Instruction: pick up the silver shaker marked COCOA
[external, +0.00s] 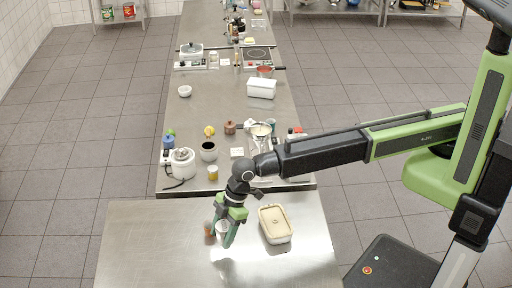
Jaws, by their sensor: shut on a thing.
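My gripper (224,240) points down over the near steel table, left of the lidded cream box. Its green fingers are shut on a small silvery thing, the silver shaker (222,227), which shows only in part between them. The COCOA marking cannot be read at this size. I cannot tell whether the shaker still touches the table. A small reddish-brown container (209,231) stands just left of the fingers, very close to them.
A cream lidded box (275,224) stands right of my gripper. The near table (140,240) is clear at the left.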

